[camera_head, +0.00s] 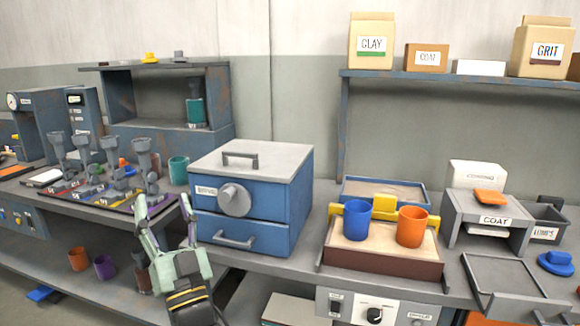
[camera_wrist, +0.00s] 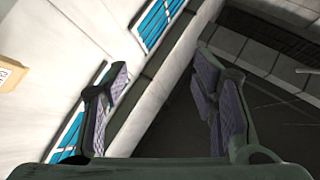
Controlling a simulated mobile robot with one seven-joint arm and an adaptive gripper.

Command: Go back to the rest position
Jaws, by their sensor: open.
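My gripper (camera_head: 167,214) is at the lower left of the head view, pointing up with its two fingers apart. Nothing is between the fingers. It appears in front of the bench edge, left of the blue oven box (camera_head: 250,200). In the wrist view the two padded fingers of my gripper (camera_wrist: 165,105) stand wide apart, with only pale wall, blue-slatted panels and dark floor behind them.
An orange cup (camera_head: 411,227) and a blue cup (camera_head: 356,220) sit on a sand-topped tray (camera_head: 380,272). Grey funnel-like parts (camera_head: 108,147) stand on the left bench. A COAT stand (camera_head: 490,208) and an empty grey tray (camera_head: 503,278) are at the right. A shelf (camera_head: 460,77) hangs above.

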